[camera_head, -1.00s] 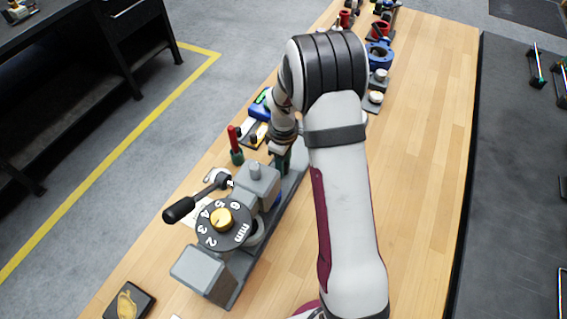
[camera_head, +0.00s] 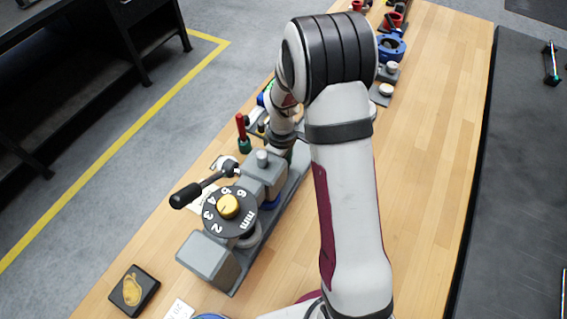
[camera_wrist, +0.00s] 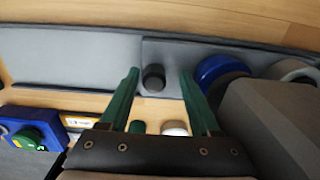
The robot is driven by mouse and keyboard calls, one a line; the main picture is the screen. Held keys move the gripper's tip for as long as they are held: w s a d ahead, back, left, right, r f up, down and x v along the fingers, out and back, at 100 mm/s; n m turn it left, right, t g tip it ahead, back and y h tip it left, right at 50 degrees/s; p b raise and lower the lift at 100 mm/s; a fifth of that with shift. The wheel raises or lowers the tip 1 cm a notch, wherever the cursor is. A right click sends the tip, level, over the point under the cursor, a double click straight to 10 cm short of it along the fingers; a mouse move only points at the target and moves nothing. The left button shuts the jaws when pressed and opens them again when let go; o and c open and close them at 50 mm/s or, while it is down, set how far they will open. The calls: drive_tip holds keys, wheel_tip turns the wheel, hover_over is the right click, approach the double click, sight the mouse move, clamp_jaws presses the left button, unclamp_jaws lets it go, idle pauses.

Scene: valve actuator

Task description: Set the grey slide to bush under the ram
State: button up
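The grey slide (camera_wrist: 185,52) is a flat bar, with a dark round knob (camera_wrist: 154,77) standing on it. My gripper (camera_wrist: 159,72) is open, its two green fingers on either side of the knob with gaps visible. A blue bush (camera_wrist: 220,68) and a grey bush (camera_wrist: 292,69) sit right of the knob in the wrist view, partly covered by a grey block of the press (camera_wrist: 275,115). In the head view the press (camera_head: 265,178) has a numbered dial (camera_head: 229,208) with a gold knob. My fingers are hidden there behind the press and my arm.
A black-gripped lever (camera_head: 190,194) sticks out left of the press. A red-handled tool (camera_head: 241,130) stands beyond it. A black tile with a gold emblem (camera_head: 134,290) lies at the front left. The wooden bench (camera_head: 430,150) is clear at right.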

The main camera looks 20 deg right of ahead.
drive_tip(key=shift+w, duration=0.1)
drive_tip(key=shift+r, duration=0.25)
wheel_tip(320, 180, up, 15)
drive_tip(key=shift+r, duration=0.15)
idle(0.4)
drive_tip(key=s+a+r+m+t+y, duration=0.1)
drive_tip(key=s+a+r+m+t, duration=0.25)
drive_tip(key=s+r+m, duration=0.3)
drive_tip(key=s+a+r+m+t+y, duration=0.1)
drive_tip(key=s+a+r+m+t, duration=0.1)
drive_tip(key=s+r+m+t, duration=0.45)
drive_tip(key=s+f+m+g, duration=0.1)
drive_tip(key=s+f+g, duration=0.9)
drive_tip(key=s, duration=0.2)
drive_tip(key=shift+d+m, duration=0.2)
drive_tip(key=shift+m, duration=0.1)
